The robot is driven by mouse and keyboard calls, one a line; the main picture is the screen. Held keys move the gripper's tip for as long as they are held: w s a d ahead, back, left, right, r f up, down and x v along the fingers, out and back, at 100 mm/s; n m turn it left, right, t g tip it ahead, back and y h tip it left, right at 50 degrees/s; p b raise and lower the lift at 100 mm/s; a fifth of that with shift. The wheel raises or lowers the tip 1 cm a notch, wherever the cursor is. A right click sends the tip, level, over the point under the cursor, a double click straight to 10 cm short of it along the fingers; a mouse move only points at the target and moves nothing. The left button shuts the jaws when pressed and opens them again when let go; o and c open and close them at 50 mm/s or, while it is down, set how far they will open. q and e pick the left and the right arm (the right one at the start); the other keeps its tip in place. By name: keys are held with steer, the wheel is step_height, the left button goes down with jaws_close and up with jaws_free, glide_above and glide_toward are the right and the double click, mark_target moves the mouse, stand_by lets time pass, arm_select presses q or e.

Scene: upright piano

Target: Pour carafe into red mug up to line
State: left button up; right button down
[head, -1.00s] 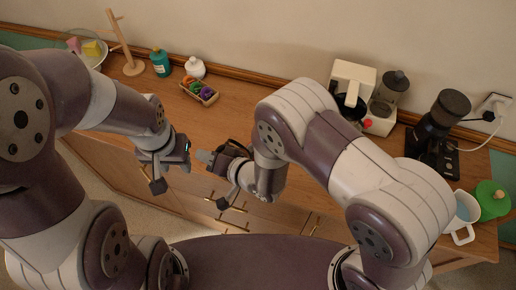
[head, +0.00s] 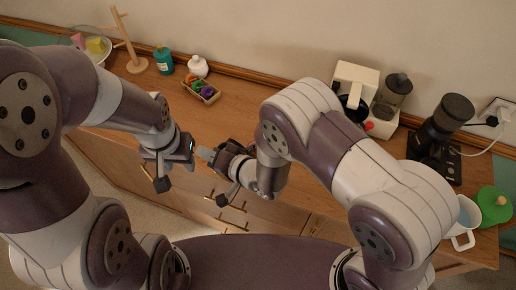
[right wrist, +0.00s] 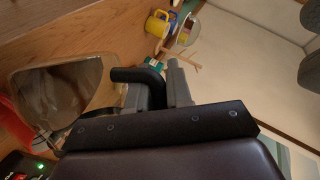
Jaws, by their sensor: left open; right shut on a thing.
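The glass carafe (right wrist: 62,98) is in the right wrist view, tilted in the picture, with brownish tones showing through its glass. My right gripper (right wrist: 160,92) is shut on the carafe's black handle (right wrist: 140,75). In the head view my right gripper (head: 213,155) is above the counter's front edge, and the carafe is mostly hidden by the wrist. My left gripper (head: 188,148) is open, close to the right one. A red surface (right wrist: 12,125) is cut off at the left edge of the right wrist view; I cannot tell whether it is the red mug.
A white coffee maker (head: 354,80), a glass-topped appliance (head: 392,95) and a black grinder (head: 440,125) stand at right. A white mug (head: 464,222) is beside a green lid (head: 492,205). A vegetable tray (head: 203,91), teal bottle (head: 163,61) and wooden stand (head: 130,45) are at left.

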arm_select(q)
steer(key=shift+d+f, duration=0.1)
steer(key=shift+d, duration=0.35)
arm_select(e)
steer(key=shift+w+d+r, duration=0.1)
steer(key=shift+w, duration=0.05)
arm_select(q)
steer(key=shift+w, duration=0.1)
